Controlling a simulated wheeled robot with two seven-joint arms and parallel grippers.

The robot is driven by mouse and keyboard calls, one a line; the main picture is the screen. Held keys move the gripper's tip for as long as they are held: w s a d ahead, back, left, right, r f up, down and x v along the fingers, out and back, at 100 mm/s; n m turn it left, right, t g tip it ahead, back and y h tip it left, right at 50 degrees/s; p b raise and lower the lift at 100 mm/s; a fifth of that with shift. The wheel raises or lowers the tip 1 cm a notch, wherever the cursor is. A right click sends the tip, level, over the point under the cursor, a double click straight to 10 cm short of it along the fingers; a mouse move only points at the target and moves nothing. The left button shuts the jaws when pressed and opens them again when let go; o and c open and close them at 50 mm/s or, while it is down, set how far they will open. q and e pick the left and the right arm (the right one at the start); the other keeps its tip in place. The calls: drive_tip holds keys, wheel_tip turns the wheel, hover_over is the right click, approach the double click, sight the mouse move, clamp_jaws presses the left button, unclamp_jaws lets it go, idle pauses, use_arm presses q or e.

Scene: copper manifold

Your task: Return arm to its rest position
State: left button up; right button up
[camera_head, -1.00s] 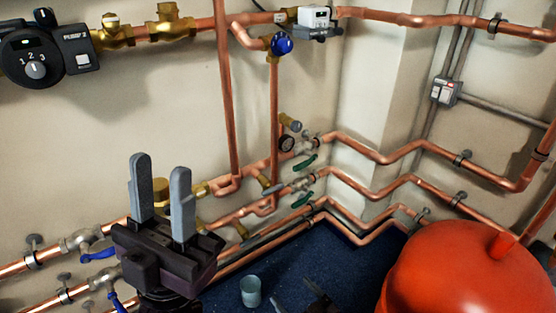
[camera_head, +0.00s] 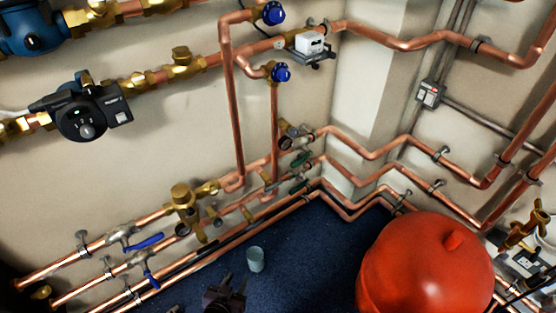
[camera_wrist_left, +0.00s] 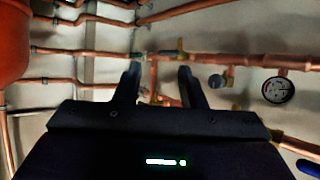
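My left gripper (camera_head: 227,290) is small and dark at the bottom edge of the head view, over the blue floor. In the left wrist view its two dark fingers (camera_wrist_left: 160,72) stand apart with nothing between them, so it is open and empty. Copper pipes and a wall show beyond the fingers, apart from them. Most of the left arm is out of the head view. I cannot make out my right gripper in either view.
A red tank (camera_head: 425,265) stands at the right. Copper pipes with blue-handled valves (camera_head: 145,243) line the wall at left. A round gauge (camera_wrist_left: 278,90) shows in the wrist view.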

use_arm(q)
drive_tip(key=s+a+f+g+y+p, duration=0.1)
drive_tip(key=s+a+f+g+p, duration=0.2)
drive_tip(key=s, duration=0.7)
drive_tip(key=s+a+f+g+y+p, duration=0.1)
drive_tip(key=s+a+f+g+p, duration=0.2)
drive_tip(key=s, duration=0.8)
drive_tip(key=s+a+f+g+y+p, duration=0.1)
drive_tip(key=s+a+f+g+p, duration=0.2)
drive_tip(key=s, duration=0.8)
wheel_tip(320, 180, down, 2)
drive_tip(key=shift+s+a+f+n+g+y, duration=0.1)
drive_tip(key=shift+s+a+n+g+y, duration=0.25)
drive_tip(key=shift+a+g, duration=0.55)
use_arm(e)
drive_tip(key=s+d+r+g+h, duration=0.1)
drive_tip(key=s+d+r+g, duration=0.1)
drive_tip(key=s, duration=0.8)
drive_tip(key=s+d+r+m+g+h, duration=0.1)
drive_tip(key=s+d+g, duration=0.2)
drive_tip(key=s, duration=0.7)
drive_tip(key=shift+d+r+g+h, duration=0.3)
drive_tip(key=shift+d+r, duration=0.05)
drive_tip(key=shift+d, duration=0.15)
